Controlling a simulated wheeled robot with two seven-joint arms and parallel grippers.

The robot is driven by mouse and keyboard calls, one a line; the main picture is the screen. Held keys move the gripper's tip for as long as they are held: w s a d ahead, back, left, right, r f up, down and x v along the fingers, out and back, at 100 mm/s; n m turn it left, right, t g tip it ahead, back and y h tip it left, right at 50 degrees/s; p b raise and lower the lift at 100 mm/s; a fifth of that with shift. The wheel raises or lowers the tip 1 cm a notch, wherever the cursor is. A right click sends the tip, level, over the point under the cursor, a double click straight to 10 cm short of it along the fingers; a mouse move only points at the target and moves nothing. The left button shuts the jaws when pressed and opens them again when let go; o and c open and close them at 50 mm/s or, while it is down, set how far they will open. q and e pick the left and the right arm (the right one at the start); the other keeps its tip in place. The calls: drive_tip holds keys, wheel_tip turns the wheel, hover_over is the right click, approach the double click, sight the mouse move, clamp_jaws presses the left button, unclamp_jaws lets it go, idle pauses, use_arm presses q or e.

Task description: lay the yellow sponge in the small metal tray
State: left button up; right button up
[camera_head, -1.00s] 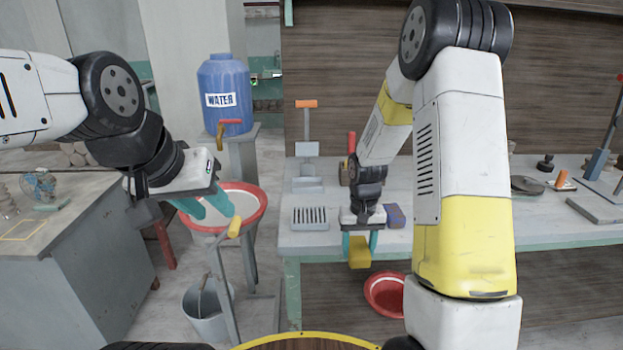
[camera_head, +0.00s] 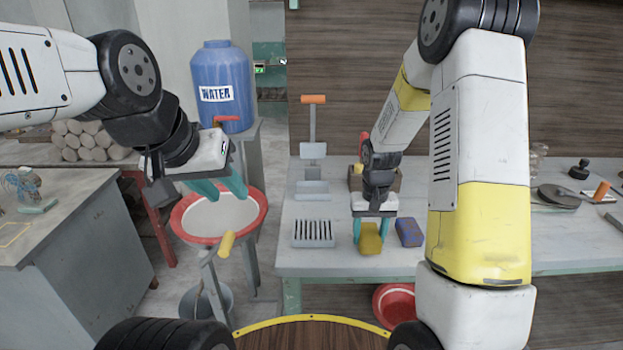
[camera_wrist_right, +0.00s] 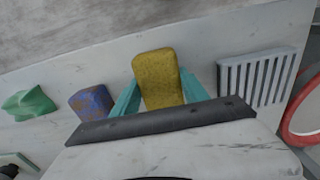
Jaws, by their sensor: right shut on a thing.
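The yellow sponge (camera_head: 370,241) is between the teal fingers of my right gripper (camera_head: 371,232), which is shut on it; it also shows in the right wrist view (camera_wrist_right: 158,78). It is near the workbench's front edge; I cannot tell whether it touches the top. A small grey slotted metal tray (camera_head: 313,233) lies just left of it, apart from it and empty; in the right wrist view the tray (camera_wrist_right: 257,77) is right of the sponge. My left gripper (camera_head: 221,187) is open and empty, near the red-rimmed basin.
A blue, brown-stained block (camera_head: 409,232) lies close right of the sponge. Behind the slotted tray stands a grey metal piece (camera_head: 312,190) with an orange-handled upright. A red bowl (camera_head: 395,305) is below the bench edge. A red-rimmed basin (camera_head: 250,222) stands left of the bench.

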sight(369, 223)
idle(0.3)
drive_tip(key=s+a+r, duration=0.2)
drive_tip(key=s, duration=0.3)
drive_tip(key=s+a+r, duration=0.2)
drive_tip(key=s, duration=0.4)
drive_tip(key=w+d, duration=0.1)
drive_tip(key=w, duration=0.4)
drive_tip(key=w+d+f, duration=0.1)
drive_tip(key=w+d, duration=0.1)
drive_tip(key=w, duration=0.3)
drive_tip(key=w+d, duration=0.1)
drive_tip(key=w, duration=0.4)
drive_tip(key=shift+d+f, duration=0.2)
drive_tip(key=shift+d, duration=0.05)
drive_tip(key=shift+f, duration=1.75)
drive_tip(key=shift+f, duration=0.1)
drive_tip(key=o, duration=1.2)
